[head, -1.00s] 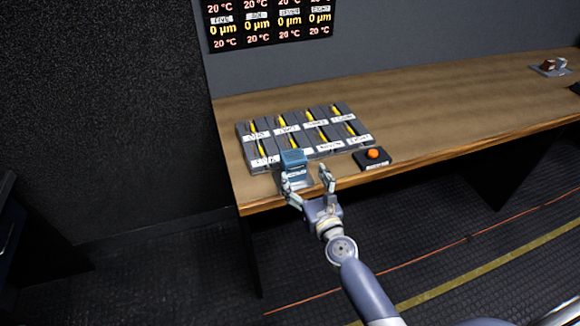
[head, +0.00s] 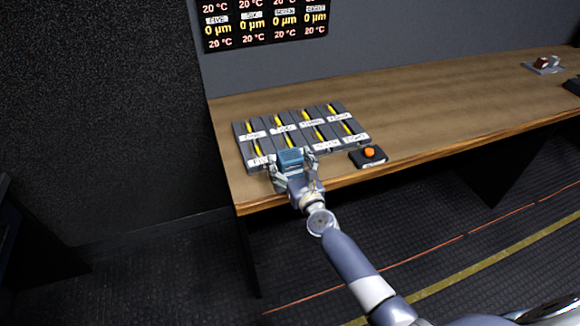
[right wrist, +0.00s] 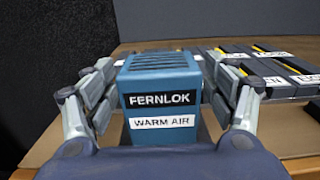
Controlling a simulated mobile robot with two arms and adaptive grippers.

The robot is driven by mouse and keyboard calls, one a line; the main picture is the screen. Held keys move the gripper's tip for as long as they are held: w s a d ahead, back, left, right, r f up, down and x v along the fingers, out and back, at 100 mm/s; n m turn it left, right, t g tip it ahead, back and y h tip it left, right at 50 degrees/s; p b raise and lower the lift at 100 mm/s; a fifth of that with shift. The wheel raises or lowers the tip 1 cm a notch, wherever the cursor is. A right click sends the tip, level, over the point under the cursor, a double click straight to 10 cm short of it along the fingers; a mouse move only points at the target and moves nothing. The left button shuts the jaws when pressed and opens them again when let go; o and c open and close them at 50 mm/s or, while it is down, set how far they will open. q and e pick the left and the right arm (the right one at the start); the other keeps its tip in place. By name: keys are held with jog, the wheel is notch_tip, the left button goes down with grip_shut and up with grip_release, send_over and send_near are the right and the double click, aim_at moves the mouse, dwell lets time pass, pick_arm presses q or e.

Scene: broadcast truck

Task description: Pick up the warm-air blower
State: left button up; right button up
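The warm-air blower (head: 291,157) is a small blue box at the front left of the wooden table. In the right wrist view the blower (right wrist: 161,88) carries the labels "FERNLOK" and "WARM AIR" and has a slotted top. My right gripper (head: 292,164) is around it, with one finger on each side. In the right wrist view the right gripper (right wrist: 160,95) has its fingers spread, and narrow gaps seem to show beside the blower's lower sides. Whether the fingers touch its upper sides is hard to tell. The blower's underside is hidden. My left gripper is not in view.
Several grey modules (head: 300,133) with yellow strips and white labels lie in two rows just behind the blower. A black box with an orange button (head: 369,155) stands to the right. A temperature display (head: 265,22) hangs on the wall. The table's middle is clear.

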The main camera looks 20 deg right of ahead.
jog(key=c, duration=1.3)
jog(key=shift+r, duration=0.1)
